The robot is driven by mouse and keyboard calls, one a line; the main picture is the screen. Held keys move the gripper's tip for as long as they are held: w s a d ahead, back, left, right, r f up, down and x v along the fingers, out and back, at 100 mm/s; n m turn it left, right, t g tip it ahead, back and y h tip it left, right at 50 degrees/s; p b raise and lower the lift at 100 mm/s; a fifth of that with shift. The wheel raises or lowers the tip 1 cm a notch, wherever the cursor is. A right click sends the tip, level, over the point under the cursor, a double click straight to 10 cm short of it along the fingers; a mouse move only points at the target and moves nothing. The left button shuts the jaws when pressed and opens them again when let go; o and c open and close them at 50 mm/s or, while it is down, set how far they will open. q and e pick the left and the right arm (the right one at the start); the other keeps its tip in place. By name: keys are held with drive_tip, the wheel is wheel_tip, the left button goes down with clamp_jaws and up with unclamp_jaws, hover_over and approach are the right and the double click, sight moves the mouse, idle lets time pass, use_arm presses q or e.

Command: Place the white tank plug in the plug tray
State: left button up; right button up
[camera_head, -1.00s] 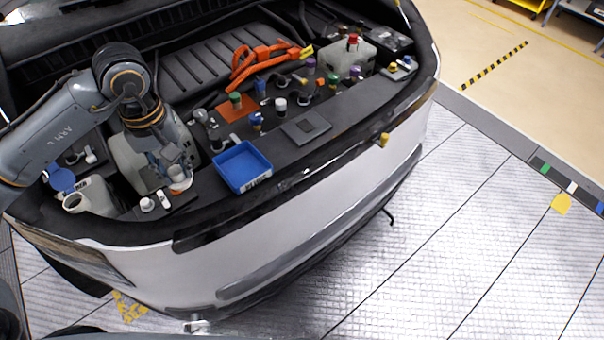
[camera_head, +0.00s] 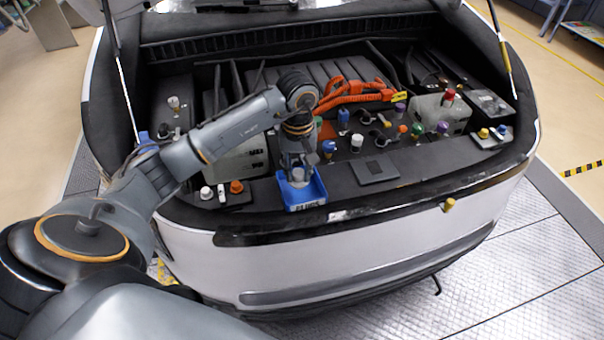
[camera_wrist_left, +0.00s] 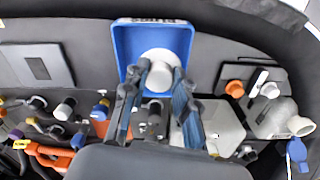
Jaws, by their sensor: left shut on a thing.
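The blue plug tray (camera_head: 304,206) sits on the black ledge at the front of the engine bay. It also shows at the top middle of the left wrist view (camera_wrist_left: 128,42). My left gripper (camera_head: 297,178) points down over the tray, its fingers shut on the white tank plug (camera_wrist_left: 160,58). The plug's round white face lies within the tray's outline in the wrist view. In the head view the plug (camera_head: 297,174) is small and partly hidden by the fingers. I cannot tell if it touches the tray floor. My right gripper is not in view.
An orange cap (camera_head: 236,187) and a white cap (camera_head: 206,193) stand left of the tray. A flat dark grey plate (camera_head: 375,170) lies to its right. Several coloured caps and orange cables (camera_head: 350,93) are behind. A blue cap (camera_wrist_left: 297,150) hangs by an open white neck.

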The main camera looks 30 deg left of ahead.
sight(301, 180)
use_arm(q)
drive_tip(key=shift+w+a+f, duration=0.2)
drive_tip(key=shift+w+f, duration=0.6)
drive_tip(key=shift+f, duration=0.2)
wheel_tip(301, 180, down, 3)
drive_tip(key=shift+r+p, duration=0.1)
drive_tip(key=shift+p, duration=1.05)
drive_tip(key=shift+f, duration=0.3)
drive_tip(key=o, duration=0.9)
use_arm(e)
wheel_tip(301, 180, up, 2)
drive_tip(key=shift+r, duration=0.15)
